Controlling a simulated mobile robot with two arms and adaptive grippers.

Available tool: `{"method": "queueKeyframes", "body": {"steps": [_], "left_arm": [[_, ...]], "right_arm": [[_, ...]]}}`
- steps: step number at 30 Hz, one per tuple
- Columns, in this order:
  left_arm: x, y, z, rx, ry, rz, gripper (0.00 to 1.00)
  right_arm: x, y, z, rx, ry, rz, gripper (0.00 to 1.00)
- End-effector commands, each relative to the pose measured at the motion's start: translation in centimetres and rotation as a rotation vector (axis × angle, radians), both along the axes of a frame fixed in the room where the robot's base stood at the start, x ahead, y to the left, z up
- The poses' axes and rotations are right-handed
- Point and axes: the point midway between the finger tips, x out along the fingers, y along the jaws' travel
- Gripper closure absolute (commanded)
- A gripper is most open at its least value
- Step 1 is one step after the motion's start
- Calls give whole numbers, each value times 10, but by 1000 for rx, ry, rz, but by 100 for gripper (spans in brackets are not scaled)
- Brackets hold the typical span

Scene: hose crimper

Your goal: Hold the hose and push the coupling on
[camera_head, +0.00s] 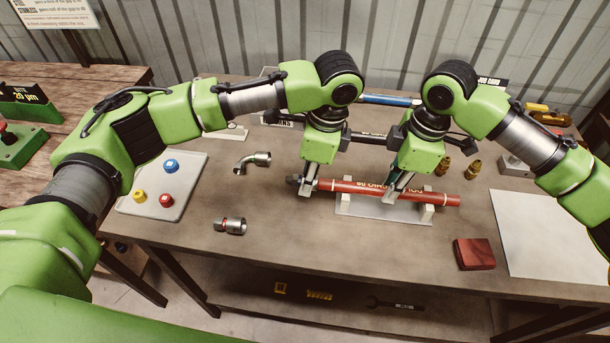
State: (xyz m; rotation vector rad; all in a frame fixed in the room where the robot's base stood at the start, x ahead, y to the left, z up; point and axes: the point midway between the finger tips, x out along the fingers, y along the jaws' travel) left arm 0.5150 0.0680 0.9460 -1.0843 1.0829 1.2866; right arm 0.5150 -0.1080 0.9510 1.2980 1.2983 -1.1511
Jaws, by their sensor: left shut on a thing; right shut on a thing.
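The red hose (360,189) lies roughly level across a pale cradle (352,208) near the middle of the bench. My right gripper (394,194) is shut on the hose, over the cradle. My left gripper (307,187) is shut on the grey coupling (293,180) at the hose's left end. The fingers hide much of the coupling, so I cannot tell how far it sits on the hose. The two look roughly in line.
A bent metal fitting (252,162) and a straight fitting (230,226) lie to the left, near a tray (190,199) with coloured caps. A dark red block (474,254) and a white sheet (550,235) lie to the right. Brass fittings (473,169) stand behind the hose.

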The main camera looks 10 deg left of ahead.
Motion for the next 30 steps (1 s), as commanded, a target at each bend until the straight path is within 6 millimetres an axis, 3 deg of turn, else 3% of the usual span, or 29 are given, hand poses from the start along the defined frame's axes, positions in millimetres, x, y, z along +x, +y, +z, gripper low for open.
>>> {"method": "queueKeyframes", "body": {"steps": [30], "left_arm": [[0,-29,1,-8,-1,-3,100]], "right_arm": [[0,3,1,7,-1,3,100]]}}
